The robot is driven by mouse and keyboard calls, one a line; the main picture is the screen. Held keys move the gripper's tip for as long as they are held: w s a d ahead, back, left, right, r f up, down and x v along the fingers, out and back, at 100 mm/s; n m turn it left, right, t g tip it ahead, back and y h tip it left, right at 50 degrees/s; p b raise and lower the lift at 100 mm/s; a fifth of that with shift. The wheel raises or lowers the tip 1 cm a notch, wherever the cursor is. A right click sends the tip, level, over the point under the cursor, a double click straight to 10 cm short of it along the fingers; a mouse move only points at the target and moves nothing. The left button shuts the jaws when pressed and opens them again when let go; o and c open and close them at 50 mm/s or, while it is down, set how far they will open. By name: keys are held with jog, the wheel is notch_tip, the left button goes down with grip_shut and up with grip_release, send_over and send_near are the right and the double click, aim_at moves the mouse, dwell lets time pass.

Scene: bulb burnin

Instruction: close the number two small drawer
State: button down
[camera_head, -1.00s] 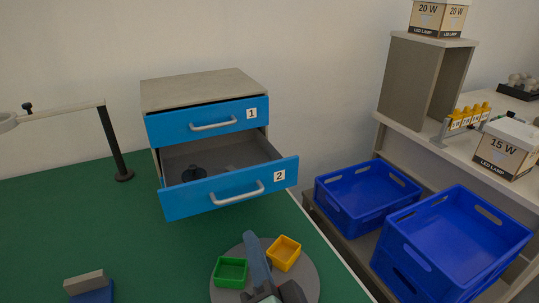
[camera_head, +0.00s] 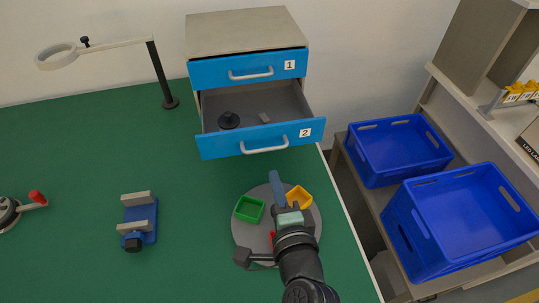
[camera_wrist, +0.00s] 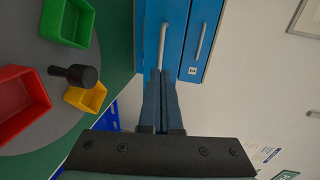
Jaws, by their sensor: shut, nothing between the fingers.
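The number two small drawer (camera_head: 220,146) is pulled out of the small cabinet (camera_head: 245,33), with its blue front and silver handle (camera_head: 264,149) facing me. A black round part (camera_head: 229,120) and a small grey piece (camera_head: 264,118) lie inside. The number one drawer (camera_head: 250,69) above it looks shut. My gripper (camera_head: 275,176) is shut and empty, in front of the drawer front and above the round grey plate. In the wrist view the closed fingertips (camera_wrist: 160,73) overlap the left blue front (camera_wrist: 175,25), near its handle (camera_wrist: 162,45). I cannot tell whether they touch it.
The grey round plate (camera_head: 243,228) carries green (camera_head: 249,208) and yellow (camera_head: 299,197) bins, and a red one (camera_wrist: 22,95). A lamp (camera_head: 160,75), a blue vise (camera_head: 140,220) and blue crates (camera_head: 398,148) stand around.

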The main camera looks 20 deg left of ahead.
jog(key=x, duration=0.7)
jog(key=shift+w, duration=0.2)
jog(key=shift+a, duration=0.1)
